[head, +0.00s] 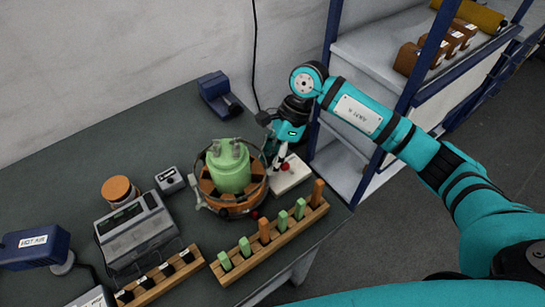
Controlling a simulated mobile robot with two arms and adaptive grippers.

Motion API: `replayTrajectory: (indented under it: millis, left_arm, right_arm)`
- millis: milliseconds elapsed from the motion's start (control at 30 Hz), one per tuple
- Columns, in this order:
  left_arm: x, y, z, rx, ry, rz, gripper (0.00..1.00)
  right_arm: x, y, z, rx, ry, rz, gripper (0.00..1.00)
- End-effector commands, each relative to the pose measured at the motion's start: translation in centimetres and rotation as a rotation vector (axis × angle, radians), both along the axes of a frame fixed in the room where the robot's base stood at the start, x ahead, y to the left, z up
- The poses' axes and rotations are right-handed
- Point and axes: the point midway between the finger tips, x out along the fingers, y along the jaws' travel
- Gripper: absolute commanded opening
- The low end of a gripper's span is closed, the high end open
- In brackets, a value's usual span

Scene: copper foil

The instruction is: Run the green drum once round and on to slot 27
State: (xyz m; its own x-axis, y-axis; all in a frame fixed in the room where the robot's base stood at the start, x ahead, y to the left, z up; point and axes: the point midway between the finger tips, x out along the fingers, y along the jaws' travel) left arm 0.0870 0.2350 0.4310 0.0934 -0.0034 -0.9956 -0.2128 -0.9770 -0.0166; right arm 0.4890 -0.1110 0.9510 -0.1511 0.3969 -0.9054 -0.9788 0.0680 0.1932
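The green drum (228,172) stands upright in a round copper-brown ring holder (215,203) in the middle of the table. Slot marks or numbers on it are too small to read, so I cannot tell where slot 27 lies. My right gripper (279,163) points down just right of the drum, over or beside a pale box with a red button (290,175). Whether its fingertips touch the holder's rim or the box is unclear, and so is the gap between them. My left gripper is not in view.
A wooden rack with green and orange pegs (272,243) stands in front. Left are a grey device with a display (135,232), a small grey meter (170,180) and a blue hot-air unit (35,248). A blue tool (218,95) sits behind. Shelving (385,60) stands right.

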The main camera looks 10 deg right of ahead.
Motion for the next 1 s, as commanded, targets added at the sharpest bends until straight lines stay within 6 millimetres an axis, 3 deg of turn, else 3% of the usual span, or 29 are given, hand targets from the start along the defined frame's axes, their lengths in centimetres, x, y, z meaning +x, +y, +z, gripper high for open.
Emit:
replayTrajectory:
  millis: [367, 800, 1000]
  left_arm:
    - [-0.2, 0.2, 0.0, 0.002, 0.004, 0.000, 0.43]
    - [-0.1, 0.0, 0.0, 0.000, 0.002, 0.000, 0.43]
    - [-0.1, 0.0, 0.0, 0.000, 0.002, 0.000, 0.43]
  right_arm:
    - [0.2, -0.3, 0.4, -0.003, -0.003, -0.003, 0.43]
    - [1.5, -3.6, 8.1, -0.003, -0.005, -0.004, 0.43]
    - [1.8, -4.5, 10.3, -0.003, -0.001, -0.002, 0.43]
